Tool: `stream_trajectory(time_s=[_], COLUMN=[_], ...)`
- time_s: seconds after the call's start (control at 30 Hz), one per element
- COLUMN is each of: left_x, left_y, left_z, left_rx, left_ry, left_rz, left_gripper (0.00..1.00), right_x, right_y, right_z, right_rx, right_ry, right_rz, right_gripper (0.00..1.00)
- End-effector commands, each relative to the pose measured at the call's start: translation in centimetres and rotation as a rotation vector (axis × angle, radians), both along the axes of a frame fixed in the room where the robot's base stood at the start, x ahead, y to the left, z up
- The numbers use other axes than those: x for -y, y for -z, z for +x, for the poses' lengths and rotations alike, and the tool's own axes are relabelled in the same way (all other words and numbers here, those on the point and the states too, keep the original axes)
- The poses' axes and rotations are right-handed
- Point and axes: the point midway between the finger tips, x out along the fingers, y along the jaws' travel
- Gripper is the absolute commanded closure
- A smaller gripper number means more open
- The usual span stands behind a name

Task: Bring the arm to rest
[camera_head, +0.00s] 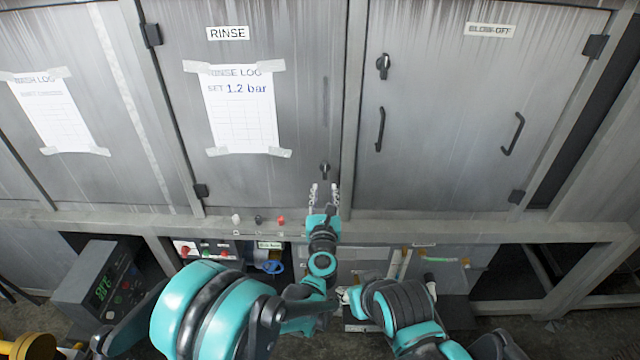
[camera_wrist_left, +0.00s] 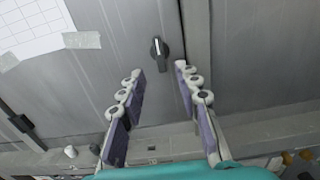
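My left gripper (camera_head: 324,189) reaches up to the grey rinse door in the head view. Its two fingers are apart with nothing between them; the gap also shows in the left wrist view (camera_wrist_left: 158,72). A dark knob (camera_head: 324,170) on the rinse door sits just beyond the fingertips. In the left wrist view the knob (camera_wrist_left: 160,52) appears upright, just past the gap, not gripped. My right arm is low in the middle of the head view. Its gripper is not clearly visible there, partly hidden among arm links.
The rinse log sheet (camera_head: 240,110) is taped to the door above left. The blow-off door with handles (camera_head: 380,130) is to the right. A ledge (camera_head: 480,230) with small buttons (camera_head: 281,220) runs below. A display box (camera_head: 95,285) stands at lower left.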

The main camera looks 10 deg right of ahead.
Motion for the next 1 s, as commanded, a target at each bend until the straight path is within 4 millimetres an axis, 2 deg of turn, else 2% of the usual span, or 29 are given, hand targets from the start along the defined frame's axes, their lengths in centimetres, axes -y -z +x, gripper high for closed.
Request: stream_trajectory(time_s=[0.17,0.27,0.37,0.5,0.6,0.67,0.77,0.87,1.0], left_x=[-0.1,-0.9,-2.5,-5.9,-8.7,-10.7,-14.3,-18.5,-25.3], left_y=[-0.2,-1.9,-5.3,-10.0,-11.6,-11.7,-10.8,-8.8,-4.7], left_z=[0.0,0.1,-0.2,-2.0,-4.1,-5.7,-8.7,-12.3,-18.3], left_rx=[0.004,0.043,0.130,0.288,0.380,0.423,0.474,0.498,0.485], left_ry=[0.001,0.017,0.057,0.142,0.216,0.268,0.374,0.512,0.776], left_rz=[0.008,0.086,0.277,0.704,1.035,1.234,1.561,1.876,2.267], left_gripper=[0.67,0.67,0.67,0.67,0.67,0.67,0.67,0.67,0.67], right_x=[0.0,0.0,0.0,0.0,0.0,0.0,0.0,0.0,0.0], right_y=[0.0,0.0,0.0,0.0,0.0,0.0,0.0,0.0,0.0], right_z=[0.0,0.0,0.0,0.0,0.0,0.0,0.0,0.0,0.0], right_rx=[0.000,0.000,0.000,0.000,0.000,0.000,0.000,0.000,0.000], right_ry=[0.000,0.000,0.000,0.000,0.000,0.000,0.000,0.000,0.000], right_rz=[0.000,0.000,0.000,0.000,0.000,0.000,0.000,0.000,0.000], right_gripper=[0.60,0.60,0.60,0.60,0.60,0.60,0.60,0.60,0.60])
